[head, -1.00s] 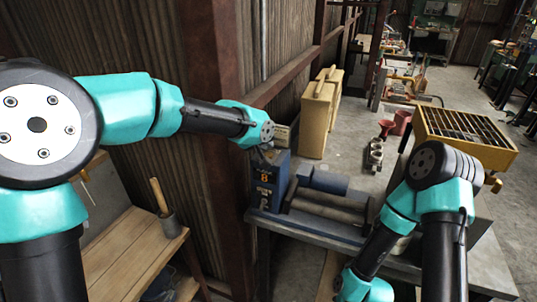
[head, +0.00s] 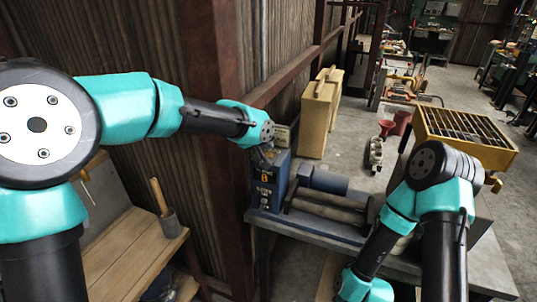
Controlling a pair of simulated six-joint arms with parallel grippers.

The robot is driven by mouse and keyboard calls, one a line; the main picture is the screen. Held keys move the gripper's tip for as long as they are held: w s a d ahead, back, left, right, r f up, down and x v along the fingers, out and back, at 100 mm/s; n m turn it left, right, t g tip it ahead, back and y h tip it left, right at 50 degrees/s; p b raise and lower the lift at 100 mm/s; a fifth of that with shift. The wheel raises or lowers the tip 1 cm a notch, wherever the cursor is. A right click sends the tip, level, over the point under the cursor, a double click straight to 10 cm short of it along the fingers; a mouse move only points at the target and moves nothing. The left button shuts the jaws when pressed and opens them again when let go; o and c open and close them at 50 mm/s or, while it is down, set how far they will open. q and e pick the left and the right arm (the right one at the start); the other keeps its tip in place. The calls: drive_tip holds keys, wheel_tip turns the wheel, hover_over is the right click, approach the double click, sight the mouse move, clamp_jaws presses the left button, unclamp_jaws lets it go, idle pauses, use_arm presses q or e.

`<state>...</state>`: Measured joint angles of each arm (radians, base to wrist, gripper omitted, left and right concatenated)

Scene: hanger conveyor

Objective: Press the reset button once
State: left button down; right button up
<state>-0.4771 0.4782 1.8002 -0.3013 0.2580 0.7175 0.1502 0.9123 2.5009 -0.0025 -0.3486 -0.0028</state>
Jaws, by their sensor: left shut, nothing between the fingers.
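A blue control box (head: 270,183) stands at the near left corner of the grey workbench. Its front has a small orange mark, small pale lettering and a round spot low down. I cannot tell which part is the reset button. My left gripper (head: 267,153) is at the upper edge of this box, shut and empty, small and dark against it. The teal wrist partly hides the area behind it. I cannot tell whether the fingertips touch the box. My right arm bends down at the right, and its gripper is out of view.
Dark rollers (head: 330,207) lie beside the blue box. A yellow slotted tray (head: 465,136) is at the right. A wooden bench (head: 125,250) is at lower left.

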sight(267, 154)
use_arm(q)
drive_tip(key=shift+f, duration=0.1)
idle(0.6)
drive_tip(key=shift+f, duration=0.3)
drive_tip(key=shift+f, duration=0.5)
idle(1.0)
drive_tip(key=shift+r, duration=0.9)
drive_tip(key=shift+r, duration=2.5)
